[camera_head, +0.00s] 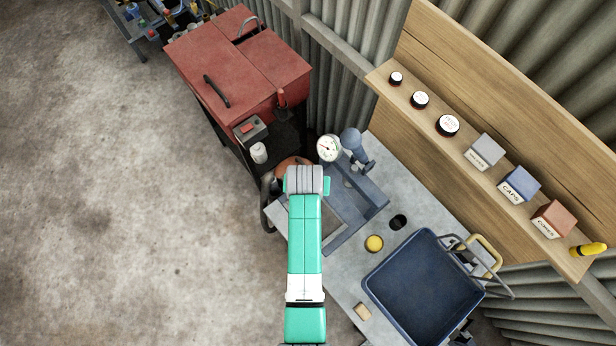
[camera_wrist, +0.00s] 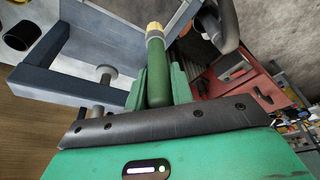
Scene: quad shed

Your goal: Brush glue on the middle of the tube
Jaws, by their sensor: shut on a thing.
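In the head view my arm hides the fingers and the brush. A thick dark curved piece (camera_wrist: 229,24), apparently the tube, lies just beyond and right of the yellow collar, apart from it in the picture. It also shows in the head view (camera_head: 268,202), left of my wrist and partly hidden. I cannot tell any glue on it.
A blue-grey metal frame (camera_head: 365,212) with a gauge (camera_head: 328,148) stands right of my wrist on the grey bench. A navy tray (camera_head: 422,290) sits at right. A wooden shelf (camera_head: 470,130) holds jars and boxes.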

